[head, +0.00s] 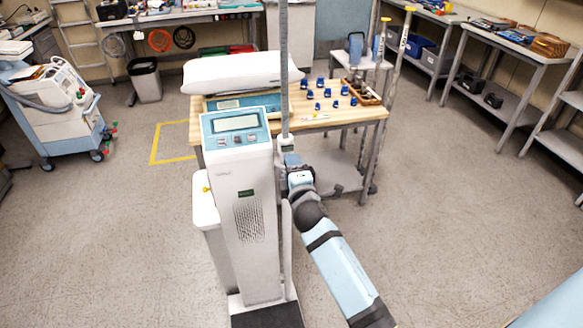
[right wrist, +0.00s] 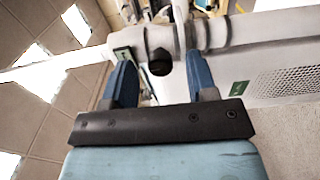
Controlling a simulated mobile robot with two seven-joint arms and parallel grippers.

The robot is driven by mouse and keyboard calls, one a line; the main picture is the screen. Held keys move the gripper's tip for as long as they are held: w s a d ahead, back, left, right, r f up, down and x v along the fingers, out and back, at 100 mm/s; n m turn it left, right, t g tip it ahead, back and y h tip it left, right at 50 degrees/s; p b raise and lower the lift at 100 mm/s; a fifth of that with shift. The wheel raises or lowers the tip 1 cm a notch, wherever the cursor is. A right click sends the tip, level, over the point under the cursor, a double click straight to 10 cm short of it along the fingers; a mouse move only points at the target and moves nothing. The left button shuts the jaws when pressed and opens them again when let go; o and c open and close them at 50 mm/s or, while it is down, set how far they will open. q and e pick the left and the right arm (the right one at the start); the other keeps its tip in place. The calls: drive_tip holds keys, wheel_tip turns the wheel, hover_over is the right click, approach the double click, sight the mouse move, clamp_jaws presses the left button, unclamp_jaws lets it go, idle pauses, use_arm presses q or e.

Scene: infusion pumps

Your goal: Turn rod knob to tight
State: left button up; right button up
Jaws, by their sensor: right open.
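A grey rod (head: 284,70) stands upright beside the tall white unit with a display (head: 238,150). A pale collar (head: 287,144) sits around the rod's lower part. In the right wrist view, the dark round rod knob (right wrist: 160,66) sticks out from a white clamp (right wrist: 205,35). My right gripper (right wrist: 159,75) is open, with one blue finger on each side of the knob and a visible gap to both. In the head view, my right gripper (head: 292,168) is at the rod just below the collar, and the knob is hidden there. My left gripper is out of view.
A wooden-topped table (head: 355,117) with several small blue parts stands behind the unit. A white pillow-like bag (head: 240,72) lies at its left. A wheeled cart (head: 60,105) is at far left; shelves (head: 510,70) line the right. Floor at right is clear.

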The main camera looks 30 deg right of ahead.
drive_tip(key=v, duration=0.6)
drive_tip(key=shift+s, duration=0.35)
drive_tip(key=shift+a, duration=0.1)
drive_tip(key=s+a+f+m+g+y, duration=0.35)
drive_tip(key=s+a+f+m, duration=0.2)
drive_tip(key=s+f, duration=0.5)
drive_tip(key=s+a+f+m+g+y, duration=0.35)
drive_tip(key=s+f+m, duration=0.25)
drive_tip(key=s+f, duration=0.4)
drive_tip(key=s+r+p, duration=0.3)
drive_tip(key=r+p, duration=0.8)
drive_tip(key=p, duration=0.1)
drive_tip(key=shift+a+r+t+y, duration=0.25)
drive_tip(key=shift+a+t+y, duration=0.05)
drive_tip(key=shift+a+y, duration=0.1)
drive_tip(key=shift+s+m, duration=0.1)
drive_tip(key=shift+m, duration=0.15)
